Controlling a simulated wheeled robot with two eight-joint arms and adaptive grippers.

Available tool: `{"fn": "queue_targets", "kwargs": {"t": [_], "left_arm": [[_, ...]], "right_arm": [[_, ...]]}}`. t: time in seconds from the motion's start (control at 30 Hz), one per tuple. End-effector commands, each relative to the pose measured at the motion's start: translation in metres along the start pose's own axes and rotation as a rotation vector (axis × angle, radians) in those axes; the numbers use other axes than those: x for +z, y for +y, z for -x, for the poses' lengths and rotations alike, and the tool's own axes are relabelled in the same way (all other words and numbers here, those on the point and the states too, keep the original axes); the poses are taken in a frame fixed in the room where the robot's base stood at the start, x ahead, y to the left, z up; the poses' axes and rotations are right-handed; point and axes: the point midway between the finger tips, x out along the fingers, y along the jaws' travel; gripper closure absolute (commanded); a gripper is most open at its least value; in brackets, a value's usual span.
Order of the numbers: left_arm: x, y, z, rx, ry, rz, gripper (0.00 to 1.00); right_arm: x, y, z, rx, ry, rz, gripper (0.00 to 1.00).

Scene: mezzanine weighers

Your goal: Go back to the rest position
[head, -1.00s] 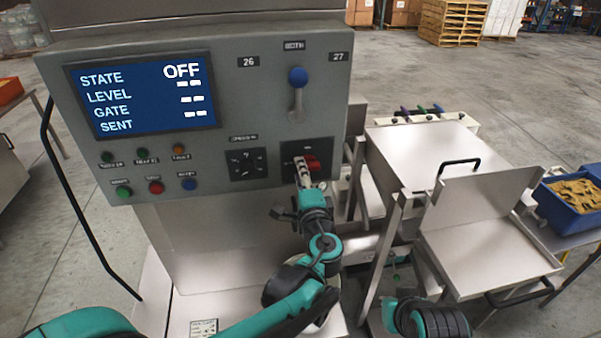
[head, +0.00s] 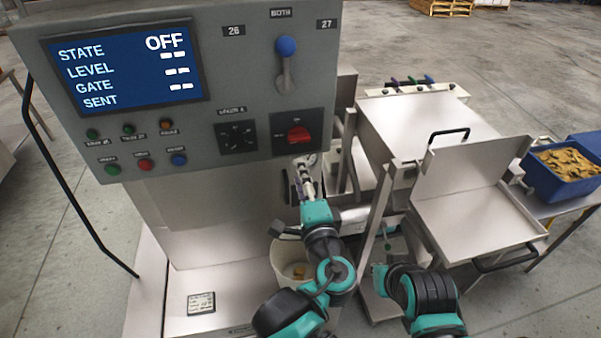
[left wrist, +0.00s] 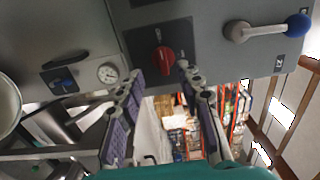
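My left gripper (head: 305,168) is just below the control panel's red rotary switch (head: 298,134), apart from it. In the left wrist view my left gripper (left wrist: 162,76) has its two fingers spread with nothing between them, and the red switch (left wrist: 164,60) shows beyond the fingertips. My right arm is at the lower right in the head view, low beside the metal stand. I cannot make out whether its fingers are open or shut.
The grey panel (head: 210,200) has a screen (head: 125,70) reading OFF and a blue-knobbed lever (head: 286,60). A white bucket (head: 281,262) stands below my left arm. A metal hopper (head: 470,215) and a blue bin (head: 540,180) are at right.

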Motion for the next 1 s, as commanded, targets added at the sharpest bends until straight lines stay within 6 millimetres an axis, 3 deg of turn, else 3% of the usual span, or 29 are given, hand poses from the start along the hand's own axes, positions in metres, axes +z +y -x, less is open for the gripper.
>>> {"fn": "queue_targets", "kwargs": {"t": [0.27, 0.37, 0.47, 0.5, 0.6, 0.7, 0.83, 1.0], "left_arm": [[0.01, 0.006, -0.003, 0.024, -0.016, 0.015, 0.64], [0.042, 0.026, -0.011, 0.111, -0.073, 0.076, 0.64], [0.098, 0.064, -0.013, 0.27, -0.178, 0.209, 0.64], [0.124, 0.084, -0.01, 0.347, -0.23, 0.286, 0.64], [0.176, 0.131, 0.013, 0.528, -0.354, 0.51, 0.64], [0.206, 0.168, 0.043, 0.672, -0.454, 0.754, 0.64], [0.218, 0.196, 0.078, 0.792, -0.538, 1.041, 0.64], [0.216, 0.207, 0.1, 0.858, -0.577, 1.271, 0.64]], "right_arm": [[0.001, 0.0, -0.002, 0.0, 0.0, 0.0, 1.0], [0.005, 0.0, -0.007, 0.0, 0.0, 0.0, 1.0], [0.011, 0.0, -0.016, 0.0, 0.0, 0.0, 1.0], [0.014, 0.0, -0.02, 0.0, 0.0, 0.0, 1.0], [0.022, 0.0, -0.03, 0.0, 0.0, 0.0, 1.0], [0.028, 0.0, -0.039, 0.0, 0.0, 0.0, 1.0], [0.034, 0.0, -0.048, 0.0, 0.0, 0.0, 1.0], [0.038, 0.0, -0.053, 0.0, 0.0, 0.0, 1.0]]}}
